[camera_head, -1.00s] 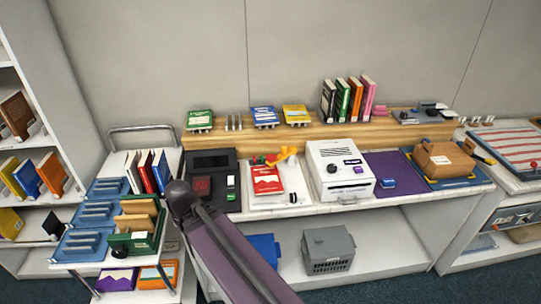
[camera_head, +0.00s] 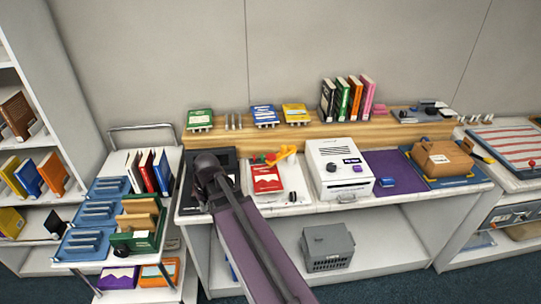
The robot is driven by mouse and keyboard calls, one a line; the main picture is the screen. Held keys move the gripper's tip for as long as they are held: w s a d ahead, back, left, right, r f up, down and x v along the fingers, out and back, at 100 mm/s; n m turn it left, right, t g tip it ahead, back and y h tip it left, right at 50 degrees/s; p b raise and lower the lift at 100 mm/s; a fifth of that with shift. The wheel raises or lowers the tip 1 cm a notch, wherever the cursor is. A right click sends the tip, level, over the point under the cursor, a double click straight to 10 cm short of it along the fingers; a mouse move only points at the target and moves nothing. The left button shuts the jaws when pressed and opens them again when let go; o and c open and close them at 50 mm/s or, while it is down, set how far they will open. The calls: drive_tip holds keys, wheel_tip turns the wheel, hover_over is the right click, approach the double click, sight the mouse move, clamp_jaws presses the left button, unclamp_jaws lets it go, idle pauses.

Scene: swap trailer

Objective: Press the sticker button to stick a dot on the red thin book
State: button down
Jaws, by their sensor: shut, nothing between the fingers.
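A thin red book (camera_head: 267,180) with a white pattern on its cover lies flat on a white tray (camera_head: 292,199) in the middle of the bench. Small orange and red parts (camera_head: 284,153) stand at the back of this tray. The white machine (camera_head: 343,182) to its right has a black knob and a purple panel on top. I cannot tell which part is the sticker button. My purple arm reaches up from the bottom, and its dark joint covers much of the black device (camera_head: 222,158) left of the tray. My gripper does not show. I see no dot on the book.
A cart (camera_head: 70,262) with blue racks, books and a green crate (camera_head: 137,243) stands at the left. A purple mat (camera_head: 393,163) and a cardboard box (camera_head: 441,158) lie to the right. Books stand on the wooden ledge behind. A grey crate (camera_head: 328,247) sits below.

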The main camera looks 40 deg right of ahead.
drive_tip(key=w+d+r+m+t+p, duration=0.15)
drive_tip(key=w+d, duration=0.25)
drive_tip(key=d, duration=0.5)
drive_tip(key=w+d+r+m+t+p, duration=0.1)
drive_tip(key=w+d+r+m+t, duration=0.2)
drive_tip(key=d, duration=0.5)
wheel_tip(320, 180, up, 5)
drive_tip(key=m+t+p, duration=0.1)
drive_tip(key=m+t, duration=0.1)
drive_tip(key=t, duration=0.1)
hover_over(269, 155)
drive_tip(key=s, duration=0.2)
drive_tip(key=shift+w+f+h, duration=0.15)
drive_tip(key=shift+w+h, duration=0.05)
drive_tip(key=shift+h, duration=0.2)
drive_tip(key=shift+f, duration=0.1)
wheel_tip(269, 155, down, 9)
drive_tip(key=b, duration=0.8)
drive_tip(key=shift+r+b, duration=0.2)
drive_tip(key=shift+b, duration=0.15)
drive_tip(key=shift+f+b, duration=1.1)
idle(0.5)
drive_tip(key=shift+r, duration=0.2)
drive_tip(key=shift+r+p, duration=0.9)
drive_tip(key=shift+p, duration=0.25)
